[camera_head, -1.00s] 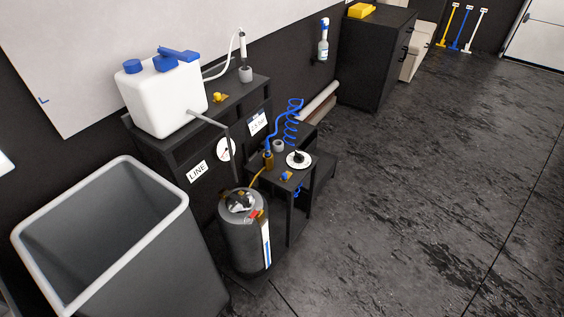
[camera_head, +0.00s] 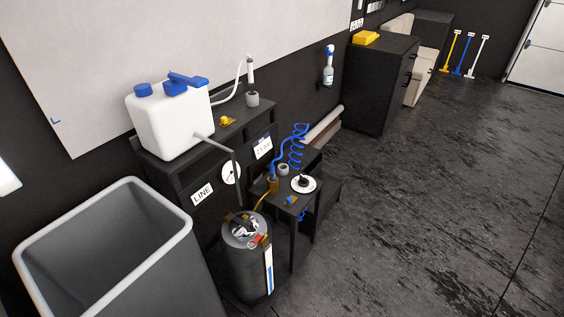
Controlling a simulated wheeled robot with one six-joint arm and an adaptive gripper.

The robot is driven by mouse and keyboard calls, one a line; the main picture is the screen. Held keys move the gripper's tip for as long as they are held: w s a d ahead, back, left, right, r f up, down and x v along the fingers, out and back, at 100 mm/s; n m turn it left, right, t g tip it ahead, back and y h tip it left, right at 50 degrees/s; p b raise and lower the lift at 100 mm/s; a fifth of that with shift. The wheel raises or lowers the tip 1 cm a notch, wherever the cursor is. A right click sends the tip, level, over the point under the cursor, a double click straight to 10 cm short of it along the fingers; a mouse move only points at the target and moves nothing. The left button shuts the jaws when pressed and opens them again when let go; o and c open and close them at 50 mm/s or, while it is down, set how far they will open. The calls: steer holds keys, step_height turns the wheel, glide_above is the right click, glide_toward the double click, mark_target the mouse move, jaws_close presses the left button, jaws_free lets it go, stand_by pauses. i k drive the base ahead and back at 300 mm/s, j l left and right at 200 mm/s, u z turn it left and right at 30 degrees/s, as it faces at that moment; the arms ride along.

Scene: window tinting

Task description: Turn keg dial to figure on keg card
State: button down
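A dark keg (camera_head: 248,262) stands upright on the floor, with a light sight strip down its side and metal, red and yellow fittings on top. A white round dial with a black knob (camera_head: 303,183) lies on the small black stand beside the keg; its setting is too small to read. A card (camera_head: 263,148) with a blue top edge and small figures is on the black bench front; I cannot read the figures surely. A round white gauge (camera_head: 231,172) sits between it and the LINE label (camera_head: 202,194). My gripper is not in view.
A large grey bin (camera_head: 105,245) stands left of the keg. A white jug with blue caps (camera_head: 168,118) stands on the bench, its spout reaching out over the keg. A blue coiled hose (camera_head: 297,150) rises behind the dial. The floor (camera_head: 420,210) to the right is clear.

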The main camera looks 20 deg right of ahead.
mark_target(303, 182)
steer(key=i+l+z, duration=0.75)
steer(key=i, duration=0.15)
